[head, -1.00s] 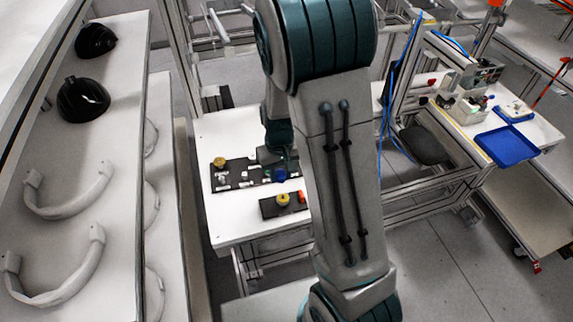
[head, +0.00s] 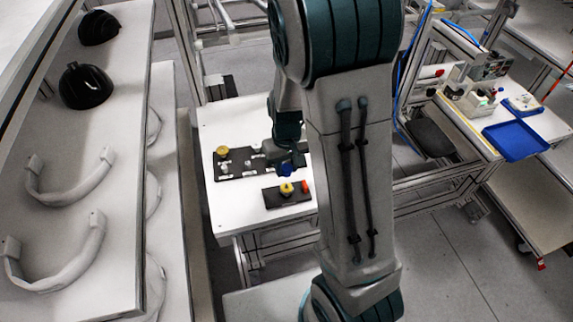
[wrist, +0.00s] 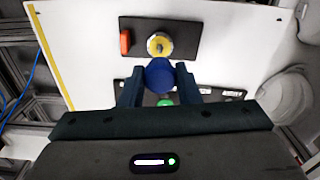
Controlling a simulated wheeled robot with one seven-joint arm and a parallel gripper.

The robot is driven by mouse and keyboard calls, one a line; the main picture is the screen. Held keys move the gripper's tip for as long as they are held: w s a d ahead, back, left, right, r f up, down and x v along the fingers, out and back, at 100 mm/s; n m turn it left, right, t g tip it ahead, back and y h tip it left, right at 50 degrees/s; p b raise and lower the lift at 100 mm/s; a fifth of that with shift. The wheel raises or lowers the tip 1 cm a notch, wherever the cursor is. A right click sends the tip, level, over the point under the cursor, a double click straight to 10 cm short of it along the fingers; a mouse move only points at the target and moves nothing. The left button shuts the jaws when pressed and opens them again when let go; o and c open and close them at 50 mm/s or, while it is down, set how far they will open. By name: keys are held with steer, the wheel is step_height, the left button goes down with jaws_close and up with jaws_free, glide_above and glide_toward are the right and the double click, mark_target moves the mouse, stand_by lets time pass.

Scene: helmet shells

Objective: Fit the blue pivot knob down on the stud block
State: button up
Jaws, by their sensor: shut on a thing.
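The blue pivot knob (wrist: 160,75) is between the two fingers of my gripper (wrist: 158,88) in the wrist view, and the gripper is shut on it. In the head view the knob (head: 285,170) shows below my gripper, close to a small black plate (head: 271,197). This plate carries a yellow round piece with a metallic centre (wrist: 159,45) and an orange-red block (wrist: 125,42); it looks like the stud block, though I cannot be sure. In the wrist view the knob overlaps the plate's near edge, just short of the yellow piece. Its height above the plate is unclear.
A longer black board (head: 232,169) with another yellow knob (head: 222,150) and small labelled parts lies behind the plate on the white table (head: 225,212). A green piece (wrist: 165,102) shows beneath my gripper. Black helmet shells (head: 86,86) sit on the left shelf.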

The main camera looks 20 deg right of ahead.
mark_target(286, 184)
steer(key=shift+f+b, duration=1.15)
steer(key=shift+f, duration=0.55)
steer(key=shift+f+b, duration=1.4)
steer(key=shift+b, duration=0.1)
stand_by(0.5)
steer(key=o, duration=1)
steer(key=shift+r, duration=0.1)
step_height(286, 184, up, 14)
steer(key=shift+f, duration=0.15)
steer(key=s+r+t, duration=0.1)
steer(key=s, duration=0.3)
steer(key=s+r+m+t, duration=0.1)
steer(key=s, duration=0.4)
steer(key=s+r+t, duration=0.1)
steer(key=s, duration=0.4)
steer(key=shift+s+r, duration=0.25)
steer(key=shift+r, duration=0.15)
